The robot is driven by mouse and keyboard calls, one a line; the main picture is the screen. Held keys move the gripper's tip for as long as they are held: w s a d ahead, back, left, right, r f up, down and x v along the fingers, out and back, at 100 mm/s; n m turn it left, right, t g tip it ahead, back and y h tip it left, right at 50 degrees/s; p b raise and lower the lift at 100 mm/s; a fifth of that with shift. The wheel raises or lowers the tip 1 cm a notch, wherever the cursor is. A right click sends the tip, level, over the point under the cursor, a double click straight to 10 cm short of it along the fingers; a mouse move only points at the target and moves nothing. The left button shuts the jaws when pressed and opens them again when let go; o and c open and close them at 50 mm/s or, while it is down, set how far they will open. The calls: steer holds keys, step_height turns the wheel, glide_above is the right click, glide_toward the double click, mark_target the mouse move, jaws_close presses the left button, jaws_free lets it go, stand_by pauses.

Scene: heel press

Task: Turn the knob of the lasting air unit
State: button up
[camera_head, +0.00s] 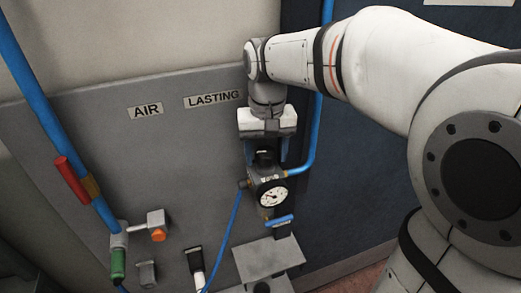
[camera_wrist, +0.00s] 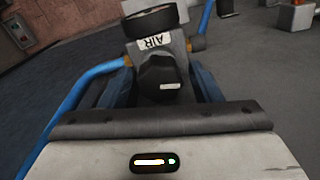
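The lasting air unit (camera_head: 259,181) is a grey regulator on the panel, below the LASTING label, with a round white gauge (camera_head: 271,193) on its front. Its black knob (camera_head: 264,157) is on top; in the wrist view the knob (camera_wrist: 160,78) has a pale mark and sits below the AIR label. My gripper (camera_head: 268,148) points down over the knob from above. In the wrist view its dark blue fingers stand apart, one on each side of the knob, with narrow gaps showing. The fingertips are partly hidden, and contact with the knob cannot be told.
A blue pipe (camera_head: 303,150) runs close on the right of the unit. A blue-handled valve (camera_head: 279,220) is below the gauge. A red-handled valve (camera_head: 72,178) and an orange-tipped fitting (camera_head: 157,231) are at left. A grey plate (camera_head: 267,257) juts out below.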

mark_target(266, 153)
steer(key=c, duration=0.8)
steer(key=shift+o, duration=0.2)
steer(key=shift+n, duration=0.3)
steer(key=o, duration=1)
steer(key=shift+c, duration=0.2)
step_height(266, 153, up, 8)
steer(key=shift+f+b, duration=0.1)
steer(key=shift+b, duration=0.35)
